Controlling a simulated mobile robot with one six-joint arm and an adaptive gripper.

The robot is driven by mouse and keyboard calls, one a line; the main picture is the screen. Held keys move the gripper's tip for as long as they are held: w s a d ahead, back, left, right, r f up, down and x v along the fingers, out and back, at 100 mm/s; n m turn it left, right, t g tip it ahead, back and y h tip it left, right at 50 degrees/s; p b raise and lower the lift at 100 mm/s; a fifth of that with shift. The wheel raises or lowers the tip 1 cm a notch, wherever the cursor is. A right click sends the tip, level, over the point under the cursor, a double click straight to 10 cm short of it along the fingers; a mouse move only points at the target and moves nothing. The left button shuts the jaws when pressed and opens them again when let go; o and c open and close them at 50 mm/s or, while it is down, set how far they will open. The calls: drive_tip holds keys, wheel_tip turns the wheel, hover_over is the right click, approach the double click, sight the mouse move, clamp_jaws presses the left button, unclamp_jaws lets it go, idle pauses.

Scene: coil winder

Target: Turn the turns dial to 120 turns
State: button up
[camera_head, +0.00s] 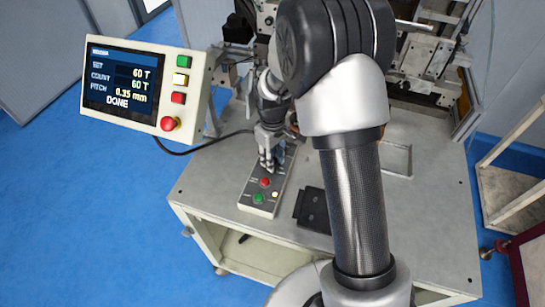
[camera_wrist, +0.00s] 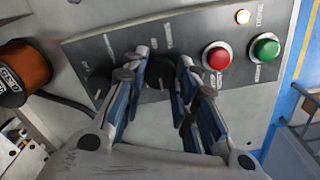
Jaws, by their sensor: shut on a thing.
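The control box (camera_head: 259,207) lies on the machine table, and its grey face (camera_wrist: 186,30) fills the upper wrist view. My gripper (camera_head: 267,163) points down over the box's far part. In the wrist view, my gripper (camera_wrist: 160,66) has one finger on each side of a dark dial, the turns dial (camera_wrist: 158,73), and is shut on it. The fingers partly hide its scale, so I cannot read its pointer setting. A second dark knob (camera_wrist: 98,86) sits to the left, outside the fingers. The display (camera_head: 124,82) reads SET 60 T, COUNT 60 T, pitch 0.35 mm, DONE.
A red button (camera_wrist: 216,56), a green button (camera_wrist: 266,48) and a lit lamp (camera_wrist: 243,17) are on the box, right of my fingers. An orange-brown spool (camera_wrist: 22,70) is at the left. A black plate (camera_head: 313,210) lies beside the box.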

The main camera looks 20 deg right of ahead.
drive_tip(key=m, duration=0.4)
drive_tip(key=shift+m, duration=2.1)
drive_tip(key=o, duration=1.1)
drive_tip(key=shift+r, duration=6.05)
